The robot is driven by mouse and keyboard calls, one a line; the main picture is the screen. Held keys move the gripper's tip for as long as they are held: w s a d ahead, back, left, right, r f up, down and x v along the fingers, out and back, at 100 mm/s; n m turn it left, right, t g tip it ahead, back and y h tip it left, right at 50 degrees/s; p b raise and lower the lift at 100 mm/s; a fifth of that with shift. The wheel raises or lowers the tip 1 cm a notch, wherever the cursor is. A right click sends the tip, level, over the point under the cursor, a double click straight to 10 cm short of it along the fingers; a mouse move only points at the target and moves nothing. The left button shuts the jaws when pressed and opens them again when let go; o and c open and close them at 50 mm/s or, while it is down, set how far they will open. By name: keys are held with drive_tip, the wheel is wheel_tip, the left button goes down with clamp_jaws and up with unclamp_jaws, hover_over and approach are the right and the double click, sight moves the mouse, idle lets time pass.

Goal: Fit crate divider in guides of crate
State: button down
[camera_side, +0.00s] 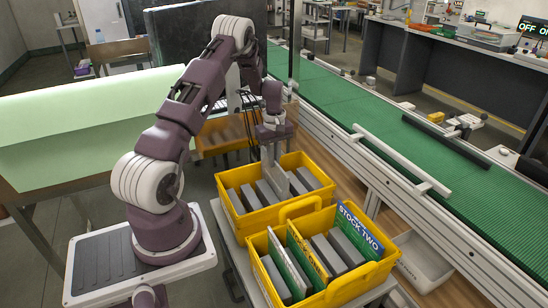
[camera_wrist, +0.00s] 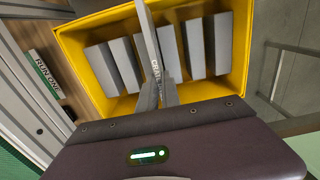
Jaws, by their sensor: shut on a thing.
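A yellow crate (camera_side: 238,221) with several grey blocks stands below my gripper (camera_side: 272,150). The crate also fills the upper middle of the wrist view (camera_wrist: 86,72). My gripper is shut on a thin, pale grey crate divider (camera_wrist: 148,36) with dark lettering, only partly readable. The gripper's fingers also show in the wrist view (camera_wrist: 159,92). The divider (camera_side: 276,180) hangs upright over the middle of the crate, between the left and right groups of blocks. Its lower edge is hidden, and I cannot tell whether it is in the guides.
A second yellow crate (camera_side: 345,291) stands nearer, holding grey blocks, coloured panels and a blue "STOCK TWO" card (camera_side: 359,232). A green conveyor (camera_side: 420,150) with a metal side rail runs along the right. A "RUN ONE" label (camera_wrist: 46,75) lies left of the crate in the wrist view.

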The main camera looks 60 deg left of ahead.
drive_tip(key=shift+f, duration=1.4)
drive_tip(key=c, duration=1.5)
unclamp_jaws()
wheel_tip(320, 180, up, 7)
drive_tip(key=shift+r, duration=0.1)
